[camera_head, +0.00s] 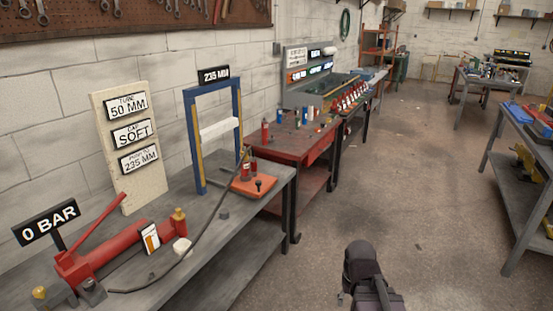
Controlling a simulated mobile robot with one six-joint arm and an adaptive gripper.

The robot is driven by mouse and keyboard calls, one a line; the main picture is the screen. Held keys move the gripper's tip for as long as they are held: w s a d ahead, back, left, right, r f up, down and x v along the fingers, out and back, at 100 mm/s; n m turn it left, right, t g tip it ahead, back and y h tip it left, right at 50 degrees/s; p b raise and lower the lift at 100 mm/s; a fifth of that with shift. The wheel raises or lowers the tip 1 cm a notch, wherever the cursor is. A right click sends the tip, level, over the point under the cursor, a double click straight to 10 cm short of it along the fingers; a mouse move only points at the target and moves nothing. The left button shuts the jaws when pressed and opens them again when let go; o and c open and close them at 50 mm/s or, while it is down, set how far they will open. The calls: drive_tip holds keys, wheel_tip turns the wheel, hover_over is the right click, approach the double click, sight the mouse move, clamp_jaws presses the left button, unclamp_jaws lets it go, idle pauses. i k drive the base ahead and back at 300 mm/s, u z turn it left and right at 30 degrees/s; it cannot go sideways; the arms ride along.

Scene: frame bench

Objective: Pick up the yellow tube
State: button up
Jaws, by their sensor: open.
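I cannot clearly make out a yellow tube. A short yellow cylinder (180,220) stands at the right end of the red hand pump (110,252) on the near bench; I cannot tell whether it is a loose tube or part of the pump. Small cylinders (298,117) in several colours stand on the red table, too small to tell apart. My gripper (350,298) is low in the view, over the floor right of the near bench and away from these things. It is open; its fingertips are mostly hidden or cut off.
The grey near bench (222,236) holds a blue press frame (190,125), an orange plate (254,187), a hose and a "0 BAR" sign (48,222). The red table (285,151) stands behind. A shelved bench (530,200) is at right. The floor (420,180) between is clear.

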sight(244, 149)
drive_tip(key=u, duration=0.05)
drive_tip(key=k, duration=0.3)
drive_tip(key=z, duration=0.6)
drive_tip(key=i, duration=1.95)
drive_tip(key=u, duration=0.55)
drive_tip(key=i, duration=0.95)
drive_tip(key=u, duration=0.5)
